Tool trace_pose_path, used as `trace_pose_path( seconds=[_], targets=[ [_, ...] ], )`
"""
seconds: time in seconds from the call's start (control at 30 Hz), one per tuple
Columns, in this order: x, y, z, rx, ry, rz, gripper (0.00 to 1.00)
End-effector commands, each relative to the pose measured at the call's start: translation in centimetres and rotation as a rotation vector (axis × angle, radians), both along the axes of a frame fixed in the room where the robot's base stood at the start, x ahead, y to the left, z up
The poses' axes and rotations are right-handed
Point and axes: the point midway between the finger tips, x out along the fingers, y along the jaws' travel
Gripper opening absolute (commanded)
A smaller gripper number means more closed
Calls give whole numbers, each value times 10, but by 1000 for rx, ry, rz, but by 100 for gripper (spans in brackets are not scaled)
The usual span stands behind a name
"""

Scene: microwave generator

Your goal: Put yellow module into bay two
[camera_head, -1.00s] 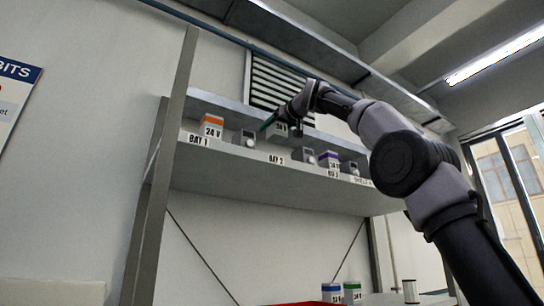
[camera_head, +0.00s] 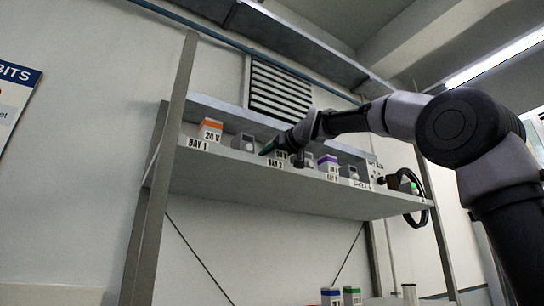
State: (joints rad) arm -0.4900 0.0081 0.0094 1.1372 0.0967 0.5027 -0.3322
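No yellow surface shows. A small pale module (camera_head: 282,155) with a dark-lettered label is directly behind the BAY 2 label (camera_head: 275,164) on the shelf. Its top is hidden by my gripper (camera_head: 274,148), so I cannot tell its colour. My gripper is at bay two, with my arm reaching in from the right. Its fingers are too small and overlapped to show whether they are open or holding the module.
An orange-topped module (camera_head: 210,131) stands in bay 1 and a purple-topped one (camera_head: 328,164) in bay 3. Small grey devices (camera_head: 244,143) stand between the bays. Blue-topped (camera_head: 331,296) and green-topped (camera_head: 352,296) modules are below the shelf (camera_head: 260,187).

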Motion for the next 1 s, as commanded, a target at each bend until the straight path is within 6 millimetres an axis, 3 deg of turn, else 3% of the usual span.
trace_pose_path(
  seconds=[0.27, 0.3, 0.37, 0.73, 1.0],
  targets=[
    [0, 0, -2, 0, 0, 1, 0],
    [0, 1, -3, 0, 1, 1, 80],
    [0, 1, -3, 0, 1, 1, 98],
    [0, 0, 1, 0, 0, 1, 98],
    [-39, -26, 2, 1, -2, 0, 98]
  ],
)
